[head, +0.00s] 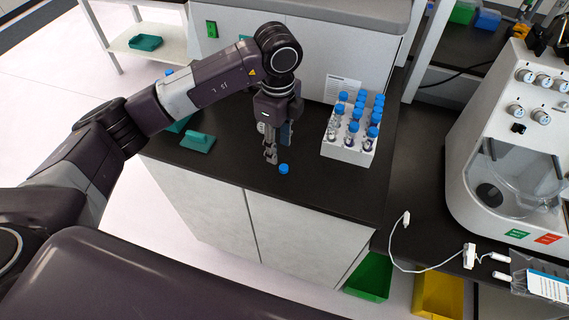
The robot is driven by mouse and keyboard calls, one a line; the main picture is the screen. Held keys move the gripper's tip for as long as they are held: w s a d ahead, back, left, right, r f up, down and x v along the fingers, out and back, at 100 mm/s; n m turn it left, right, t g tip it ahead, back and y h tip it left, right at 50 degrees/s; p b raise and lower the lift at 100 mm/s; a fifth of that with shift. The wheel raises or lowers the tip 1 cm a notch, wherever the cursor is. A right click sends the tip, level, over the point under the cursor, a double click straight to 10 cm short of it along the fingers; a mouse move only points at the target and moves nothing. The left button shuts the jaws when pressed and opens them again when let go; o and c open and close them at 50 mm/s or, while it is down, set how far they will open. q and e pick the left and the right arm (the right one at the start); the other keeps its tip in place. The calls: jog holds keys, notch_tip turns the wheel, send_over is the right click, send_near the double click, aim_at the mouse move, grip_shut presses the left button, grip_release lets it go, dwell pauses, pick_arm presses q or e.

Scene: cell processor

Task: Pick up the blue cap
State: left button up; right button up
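The small blue cap (284,169) lies on the black countertop (310,198), near its front edge. My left gripper (272,159) points down just left of and slightly behind the cap in the picture. Its fingertips look apart from the cap, with nothing visible between them. The fingers are small and seen at an angle, so their opening is unclear. My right gripper is out of view.
A white rack (348,153) of blue-capped tubes stands right of the cap. Teal objects (197,142) lie left on the counter. A white machine (510,140) stands far right. A white cable (405,262) lies nearby. The counter in front of the rack is clear.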

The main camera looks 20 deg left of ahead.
aim_at(284, 167)
pick_arm(q)
jog(key=shift+s+d+f+p, duration=0.1)
jog(key=shift+d+f+p, duration=0.1)
jog(key=shift+f+p, duration=0.45)
jog(key=f+p, duration=0.1)
jog(key=f, duration=0.1)
jog(key=d+f, duration=0.1)
jog(key=f, duration=0.1)
jog(key=shift+f+p, duration=0.4)
jog(key=shift+f, duration=0.25)
jog(key=c, duration=0.7)
